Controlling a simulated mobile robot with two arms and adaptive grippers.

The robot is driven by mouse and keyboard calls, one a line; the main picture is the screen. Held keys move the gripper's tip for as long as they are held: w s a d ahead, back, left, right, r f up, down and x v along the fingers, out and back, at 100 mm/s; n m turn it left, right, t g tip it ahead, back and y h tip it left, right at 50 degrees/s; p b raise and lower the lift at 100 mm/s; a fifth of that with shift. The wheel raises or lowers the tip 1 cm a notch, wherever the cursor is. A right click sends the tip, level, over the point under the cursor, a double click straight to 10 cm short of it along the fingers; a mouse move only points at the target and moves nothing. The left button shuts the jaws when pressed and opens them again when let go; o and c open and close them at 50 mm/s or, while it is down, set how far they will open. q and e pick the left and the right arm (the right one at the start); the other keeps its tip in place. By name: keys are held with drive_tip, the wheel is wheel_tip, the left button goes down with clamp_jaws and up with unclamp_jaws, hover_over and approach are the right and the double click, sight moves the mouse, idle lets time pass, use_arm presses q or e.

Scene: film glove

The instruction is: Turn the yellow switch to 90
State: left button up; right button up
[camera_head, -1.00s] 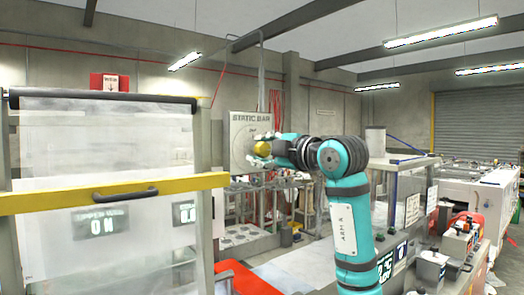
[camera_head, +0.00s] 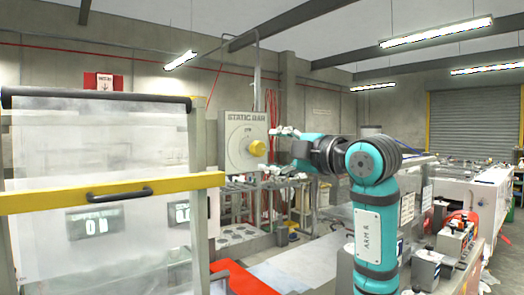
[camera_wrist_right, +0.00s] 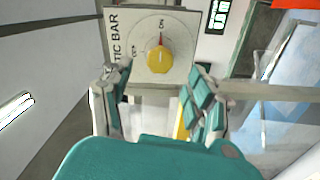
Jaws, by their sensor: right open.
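The yellow switch (camera_head: 257,148) is a round knob on the front of a grey panel marked STATIC BAR (camera_head: 236,135). In the right wrist view the yellow switch (camera_wrist_right: 158,61) has a red pointer that points towards the ON mark. Another mark, too blurred to read surely, sits to its left on the panel (camera_wrist_right: 118,22). My right gripper (camera_head: 280,147) is open, empty and just right of the switch, apart from it. In the right wrist view my right gripper (camera_wrist_right: 157,97) has its fingers spread wide below the switch. My left gripper is out of view.
A translucent-screened frame with a yellow bar (camera_head: 110,193) stands at the left. A cluttered bench (camera_head: 265,182) lies below the panel. White machines (camera_head: 470,190) stand at the right. A green display (camera_wrist_right: 219,15) is right of the panel.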

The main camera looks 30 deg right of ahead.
drive_tip(key=s, duration=0.6)
drive_tip(key=shift+d, duration=0.25)
drive_tip(key=shift+w, duration=0.1)
